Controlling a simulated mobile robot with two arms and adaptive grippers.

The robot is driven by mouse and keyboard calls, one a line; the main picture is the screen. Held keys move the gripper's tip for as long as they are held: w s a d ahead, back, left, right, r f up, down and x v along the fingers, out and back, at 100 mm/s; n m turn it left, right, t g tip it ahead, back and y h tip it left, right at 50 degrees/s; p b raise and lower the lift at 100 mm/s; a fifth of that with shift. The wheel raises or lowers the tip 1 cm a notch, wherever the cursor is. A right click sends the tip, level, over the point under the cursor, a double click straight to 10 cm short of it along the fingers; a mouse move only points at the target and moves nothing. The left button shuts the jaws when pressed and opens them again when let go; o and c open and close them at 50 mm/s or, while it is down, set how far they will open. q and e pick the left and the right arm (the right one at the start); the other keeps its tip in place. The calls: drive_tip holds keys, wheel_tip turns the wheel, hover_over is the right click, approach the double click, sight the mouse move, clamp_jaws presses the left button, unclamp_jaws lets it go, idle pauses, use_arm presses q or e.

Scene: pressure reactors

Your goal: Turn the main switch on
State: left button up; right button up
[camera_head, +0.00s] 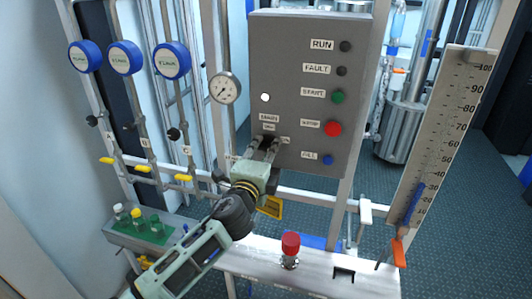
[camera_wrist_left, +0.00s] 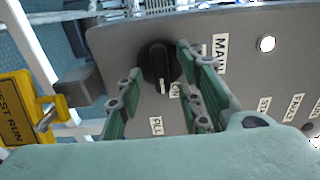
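The main switch is a black rotary knob (camera_wrist_left: 157,62) on the grey control panel, seen in the left wrist view. Its white mark points downward in that view, close to the ON label (camera_wrist_left: 175,90). The MAIN label (camera_wrist_left: 220,54) is partly covered by a finger. My left gripper (camera_wrist_left: 165,95) is open, with one green finger on each side of the knob; I cannot tell whether either touches it. In the head view, my left gripper (camera_head: 265,146) is at the lower left of the control panel (camera_head: 275,60) and hides the knob. My right gripper is out of view.
The panel also has a green START button (camera_head: 338,97), a red STOP button (camera_head: 333,128) and a blue button (camera_head: 328,160). A pressure gauge (camera_head: 225,88) is left of it. A yellow tag (camera_wrist_left: 18,108) hangs near the panel's edge. A red-capped valve (camera_head: 290,243) stands below.

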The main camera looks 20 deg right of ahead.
use_arm(q)
drive_tip(key=shift+a, duration=0.1)
drive_tip(key=v, duration=1.2)
drive_tip(key=shift+w, duration=0.1)
